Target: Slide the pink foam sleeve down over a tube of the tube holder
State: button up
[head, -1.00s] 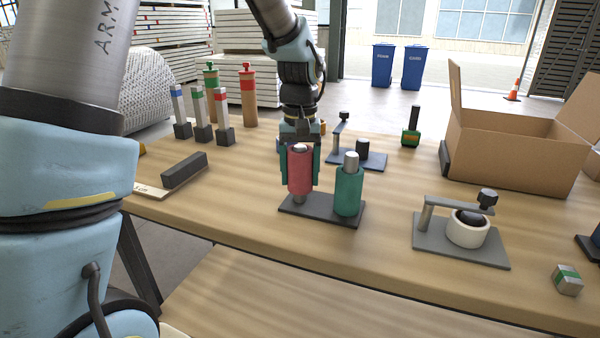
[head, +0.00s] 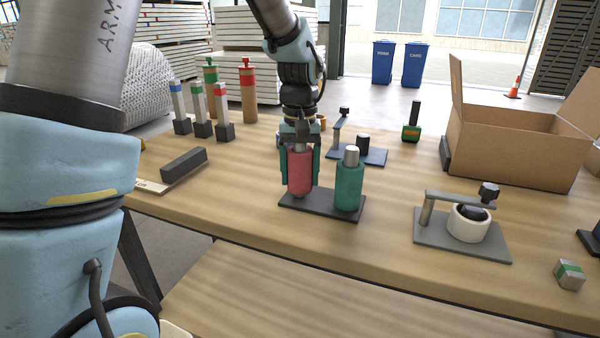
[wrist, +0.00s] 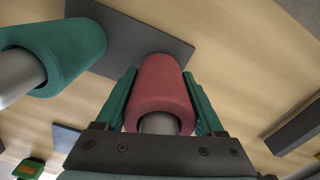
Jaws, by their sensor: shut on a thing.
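The pink foam sleeve (head: 300,174) is around the left tube (head: 301,148) of the tube holder (head: 324,206). The tube's metal top shows above the sleeve, and the sleeve's lower end is near the dark base. Whether it touches the base I cannot tell. My gripper (head: 300,168) is shut on the sleeve, one green finger on each side. In the wrist view the sleeve (wrist: 162,85) sits between the fingers (wrist: 160,98), with the grey tube inside it. A green sleeve (head: 349,187) is around the right tube (head: 351,156).
A grey clamp fixture (head: 435,236) with a white ring stands to the right. Another clamp fixture (head: 372,158) is behind the holder. A cardboard box (head: 510,150) is at the back right. A dark block (head: 184,167) lies to the left. Table in front of the holder is clear.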

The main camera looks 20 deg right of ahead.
aim_at(300, 145)
jog(key=shift+f, duration=0.2)
jog(key=o, duration=1.3)
jog(key=shift+r+p, duration=3.05)
jog(key=shift+r, duration=0.5)
